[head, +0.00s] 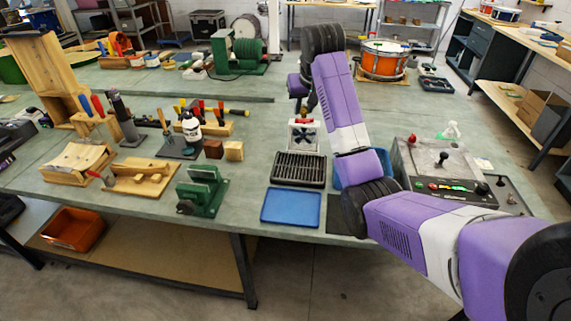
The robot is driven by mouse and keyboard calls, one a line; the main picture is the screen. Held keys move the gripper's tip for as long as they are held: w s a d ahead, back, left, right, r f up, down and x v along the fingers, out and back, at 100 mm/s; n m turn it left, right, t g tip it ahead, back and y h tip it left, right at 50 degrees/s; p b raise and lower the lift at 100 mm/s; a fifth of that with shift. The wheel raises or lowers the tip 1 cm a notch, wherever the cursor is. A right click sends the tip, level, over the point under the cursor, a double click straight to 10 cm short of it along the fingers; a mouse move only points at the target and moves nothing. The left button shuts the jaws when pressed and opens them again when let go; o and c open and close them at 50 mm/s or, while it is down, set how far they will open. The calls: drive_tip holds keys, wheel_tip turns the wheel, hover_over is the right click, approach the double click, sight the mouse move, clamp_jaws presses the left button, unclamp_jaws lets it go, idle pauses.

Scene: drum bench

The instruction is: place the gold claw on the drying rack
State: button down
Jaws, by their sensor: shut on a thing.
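My arm reaches in from the lower right, and its end bends down over the middle of the bench. My gripper (301,107) points down there, behind the upper arm link. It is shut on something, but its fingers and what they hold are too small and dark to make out. I cannot pick out the gold claw for certain. A black slatted rack (299,169), which looks like the drying rack, lies flat on the bench, nearer than my gripper and apart from it. Its slats look empty.
A white fixture (303,134) stands just behind the rack. A blue mat (291,207) lies in front of it, and a green vise (202,192) stands to its left. A grey station with small coloured pieces (450,187) is at right. An orange drum (385,60) stands behind.

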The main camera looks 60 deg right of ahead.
sight(299, 164)
drive_tip(key=shift+n, duration=0.3)
wheel_tip(299, 164, down, 20)
drive_tip(key=shift+r+p, duration=0.1)
drive_tip(key=shift+p, duration=0.8)
drive_tip(key=c, duration=1.2)
unclamp_jaws()
drive_tip(key=shift+f, duration=0.2)
drive_tip(key=shift+r, duration=0.1)
drive_tip(key=shift+r, duration=0.2)
drive_tip(key=v, duration=1.1)
drive_tip(key=shift+s+r, duration=0.15)
drive_tip(key=shift+r, duration=0.2)
